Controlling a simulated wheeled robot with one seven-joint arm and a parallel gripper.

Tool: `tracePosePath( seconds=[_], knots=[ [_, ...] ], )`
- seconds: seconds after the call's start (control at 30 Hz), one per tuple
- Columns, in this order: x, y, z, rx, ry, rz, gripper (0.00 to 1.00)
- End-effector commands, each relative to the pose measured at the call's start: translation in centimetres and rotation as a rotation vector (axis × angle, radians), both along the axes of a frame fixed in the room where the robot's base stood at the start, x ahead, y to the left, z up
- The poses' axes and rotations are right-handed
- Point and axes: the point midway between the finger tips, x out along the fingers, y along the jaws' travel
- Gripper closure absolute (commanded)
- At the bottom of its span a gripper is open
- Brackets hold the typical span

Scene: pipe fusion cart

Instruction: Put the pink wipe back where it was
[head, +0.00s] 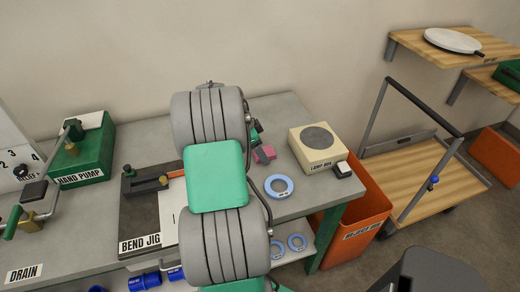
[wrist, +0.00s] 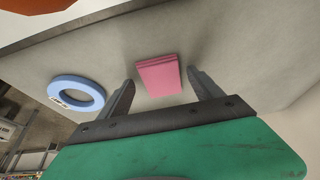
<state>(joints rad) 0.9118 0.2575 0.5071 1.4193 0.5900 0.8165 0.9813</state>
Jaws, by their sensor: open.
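The pink wipe (wrist: 158,76) is a folded pink block on the grey bench top. In the head view (head: 265,154) it shows just right of my arm, partly hidden. My gripper (wrist: 161,80) is open, with one dark finger to each side of the wipe in the wrist view. A gap shows between the wipe and each finger. I cannot tell how far the fingertips are above the bench. In the head view my arm hides most of the gripper.
A blue ring (head: 279,186) lies on the bench near the wipe. A cream lamp box (head: 317,147) stands to the right. The bend jig (head: 139,215) and green hand pump (head: 85,155) are to the left. An orange bin (head: 352,222) stands beyond the bench's right edge.

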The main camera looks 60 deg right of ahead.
Motion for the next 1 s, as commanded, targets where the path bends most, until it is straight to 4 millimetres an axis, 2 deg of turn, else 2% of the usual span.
tracePosePath(
  seconds=[0.43, 0.53, 0.67, 0.73, 0.77, 0.87, 0.9, 0.97, 1.0],
  knots=[
    [3.0, 2.7, 9.5, -0.003, -0.003, 0.002, 0.25],
    [3.2, 3.1, 10.6, -0.002, -0.002, 0.001, 0.25],
    [3.4, 3.3, 11.1, 0.000, -0.002, 0.007, 0.25],
    [4.5, 4.4, 11.6, 0.006, -0.002, 0.075, 0.25],
    [5.3, 5.3, 11.9, 0.012, -0.004, 0.138, 0.25],
    [9.8, 11.7, 13.6, 0.046, -0.002, 0.512, 0.25],
    [11.6, 15.5, 14.1, 0.062, 0.001, 0.721, 0.25],
    [13.5, 22.3, 14.5, 0.083, 0.010, 1.064, 0.25],
    [14.1, 26.9, 14.5, 0.093, 0.017, 1.290, 0.25]
  ],
)
